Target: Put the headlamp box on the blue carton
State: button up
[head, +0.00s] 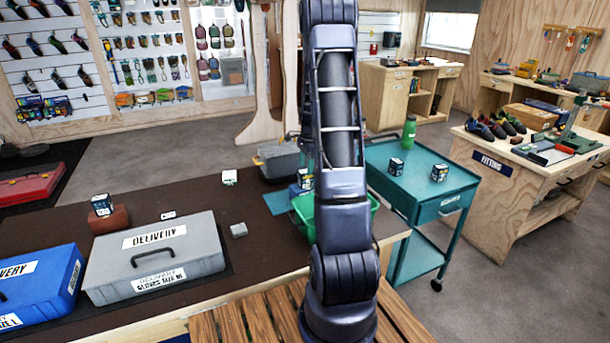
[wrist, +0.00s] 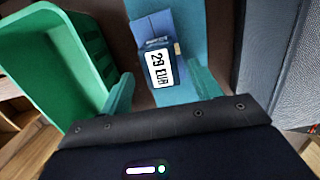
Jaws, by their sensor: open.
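In the wrist view this box (wrist: 158,65) shows a white "29 EUR" label. I cannot read whether it is the headlamp box. My gripper (wrist: 163,88) is open, with the box between and just beyond its teal fingertips, not visibly gripped. The blue carton (head: 62,272), marked "DELIVERY", lies at the far left, cut off by the picture edge.
A green bin (wrist: 58,60) is left of the box in the wrist view; a grey case (wrist: 280,60) is right. A grey carton (head: 203,262) adjoins the blue one. Similar small boxes stand on a brown block (head: 108,220) and on the teal cart (head: 425,205).

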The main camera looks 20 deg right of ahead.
jog(key=r, duration=0.5)
jog(key=shift+d, duration=0.25)
jog(key=shift+s+a+r, duration=0.1)
jog(key=shift+r, duration=0.5)
jog(key=s+a+r+n+t, duration=0.1)
jog(key=s+a+r+n, duration=0.35)
jog(key=s+r, duration=0.25)
jog(key=s+a+r+n+t, duration=0.1)
jog(key=s+a+r+n, duration=0.3)
jog(key=s+a+r, duration=0.3)
jog(key=s+a+r+n+t, duration=0.1)
jog(key=s+a+n, duration=0.1)
jog(key=s, duration=0.4)
jog(key=s+a+r+n, duration=0.1)
jog(key=s+a+n, duration=0.1)
jog(key=s+n, duration=0.2)
jog(key=s+a+r+n+t+h, duration=0.1)
jog(key=s+a+r+n, duration=0.1)
jog(key=s, duration=0.8)
jog(key=shift+s+n+t, duration=0.2)
jog(key=shift+n+t, duration=0.1)
jog(key=shift+n, duration=0.45)
